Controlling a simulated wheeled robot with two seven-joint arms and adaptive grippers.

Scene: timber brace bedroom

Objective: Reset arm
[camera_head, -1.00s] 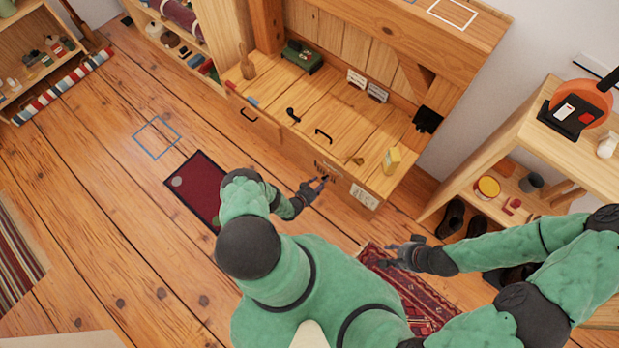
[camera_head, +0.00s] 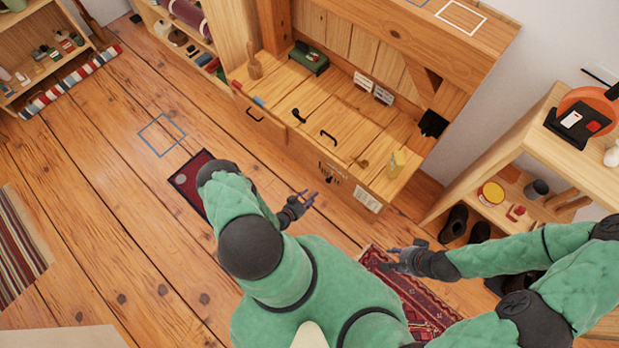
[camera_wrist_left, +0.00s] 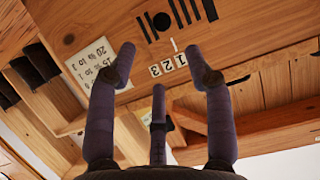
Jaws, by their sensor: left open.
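My left gripper (camera_head: 308,199) is in front of the wooden bench's front face, apart from it and empty. In the left wrist view its dark fingers (camera_wrist_left: 160,75) are spread open with nothing between them. Beyond them are a wooden panel with black bars, a "1 2 3" label (camera_wrist_left: 168,65) and a white printed card (camera_wrist_left: 98,62). My right gripper (camera_head: 392,258) hangs over the red patterned rug at the lower right. Its fingers are small and dark there, and I see nothing held in it.
The wooden bench (camera_head: 300,95) carries a green box (camera_head: 308,60), black handles and a yellow item (camera_head: 396,163). A shelf unit (camera_head: 520,150) with shoes beneath stands at the right. A dark red mat (camera_head: 188,182) lies on the floor. The floor at left is largely clear.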

